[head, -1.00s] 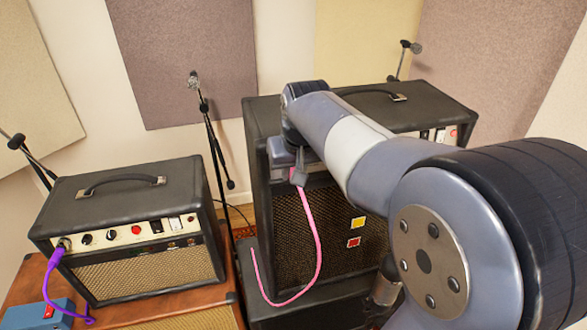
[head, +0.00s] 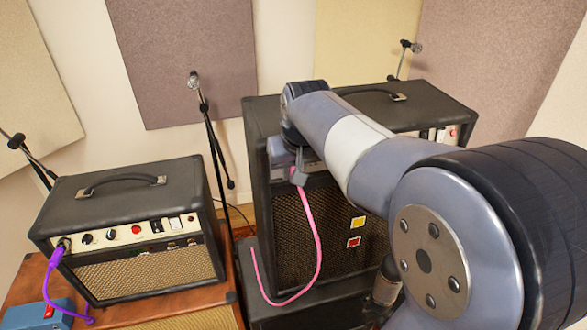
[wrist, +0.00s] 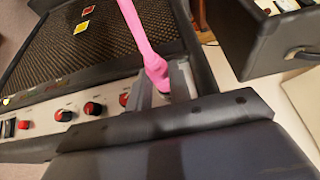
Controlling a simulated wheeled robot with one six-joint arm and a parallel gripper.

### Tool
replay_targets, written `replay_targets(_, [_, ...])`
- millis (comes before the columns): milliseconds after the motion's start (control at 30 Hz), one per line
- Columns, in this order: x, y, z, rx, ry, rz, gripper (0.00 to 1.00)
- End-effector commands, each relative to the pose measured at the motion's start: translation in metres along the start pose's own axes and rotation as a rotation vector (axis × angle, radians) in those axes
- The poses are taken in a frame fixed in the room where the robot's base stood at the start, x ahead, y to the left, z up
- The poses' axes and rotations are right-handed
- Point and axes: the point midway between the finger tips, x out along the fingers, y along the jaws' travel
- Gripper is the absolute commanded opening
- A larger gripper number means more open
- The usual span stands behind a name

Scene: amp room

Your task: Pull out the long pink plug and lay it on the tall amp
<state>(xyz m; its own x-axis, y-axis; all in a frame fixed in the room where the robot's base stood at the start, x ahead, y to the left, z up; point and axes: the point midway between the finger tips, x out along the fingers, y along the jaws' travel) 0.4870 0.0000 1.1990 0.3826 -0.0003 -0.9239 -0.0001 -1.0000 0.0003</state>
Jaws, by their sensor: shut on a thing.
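The tall amp (head: 262,115) is a black cabinet with a woven grille, right of the centre in the head view. My gripper (head: 298,178) is at the upper left of its front. In the wrist view my gripper (wrist: 176,84) is shut on the long pink plug (wrist: 156,70), close to the amp's knob panel (wrist: 45,122). The plug's tip is hidden, so I cannot tell whether it is still in its socket. The pink cable (head: 320,250) hangs from the gripper in a loop before the grille. My arm hides part of the amp's top and panel.
A smaller amp (head: 130,200) with a purple plug (head: 55,257) stands at the left on a brown cabinet. A blue pedal (head: 45,315) lies beside it. A microphone stand (head: 212,140) rises between the two amps. The tall amp's top has a handle (head: 398,97).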

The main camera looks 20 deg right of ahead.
Motion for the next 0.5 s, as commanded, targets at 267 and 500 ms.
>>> replay_targets(267, [-0.002, 0.000, 0.003, 0.000, 0.000, 0.000, 0.00])
replay_targets(500, [-0.008, 0.000, 0.013, 0.000, 0.001, 0.000, 0.00])
